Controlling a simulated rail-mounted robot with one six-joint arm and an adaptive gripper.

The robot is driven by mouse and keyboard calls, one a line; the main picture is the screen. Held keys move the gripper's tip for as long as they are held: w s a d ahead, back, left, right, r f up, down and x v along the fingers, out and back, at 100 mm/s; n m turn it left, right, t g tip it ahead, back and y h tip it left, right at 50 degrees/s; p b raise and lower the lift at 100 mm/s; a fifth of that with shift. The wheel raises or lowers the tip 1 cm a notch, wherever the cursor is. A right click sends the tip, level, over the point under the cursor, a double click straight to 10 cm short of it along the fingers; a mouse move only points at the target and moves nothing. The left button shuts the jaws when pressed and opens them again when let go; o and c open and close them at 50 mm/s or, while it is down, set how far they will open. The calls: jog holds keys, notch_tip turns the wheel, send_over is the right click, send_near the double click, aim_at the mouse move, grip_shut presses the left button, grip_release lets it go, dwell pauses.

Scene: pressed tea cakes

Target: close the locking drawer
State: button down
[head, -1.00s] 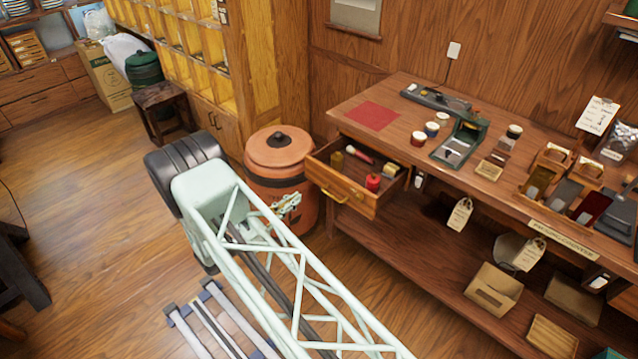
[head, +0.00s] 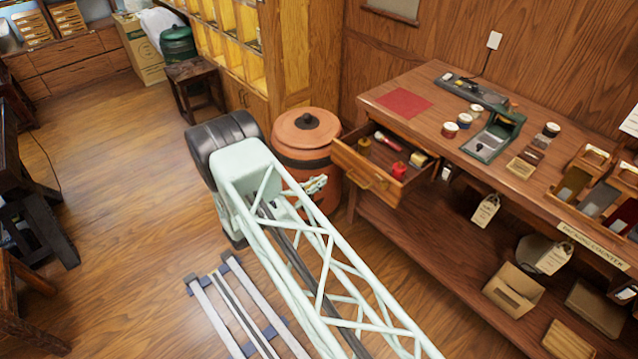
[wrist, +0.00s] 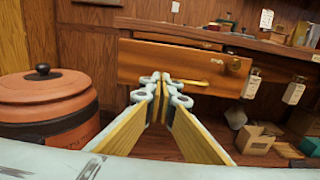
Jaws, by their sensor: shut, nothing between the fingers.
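The locking drawer (head: 368,185) is pulled out from the left end of the wooden counter, with its front panel facing my arm. It holds a red jar (head: 399,170), a red-tipped tool (head: 388,141) and other small items.
A terracotta lidded bin (head: 305,133) stands close to the left of the drawer and behind my gripper. The counter (head: 450,85) carries a red mat (head: 404,103), a scale-like device and small jars. Tags hang below its edge. Open floor lies to the left.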

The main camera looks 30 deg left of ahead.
aim_at(350, 163)
jog(key=b+x, duration=0.1)
jog(key=x, duration=1)
jog(key=shift+w+d, duration=0.2)
jog(key=shift+w, duration=0.15)
jog(key=shift+w, duration=0.15)
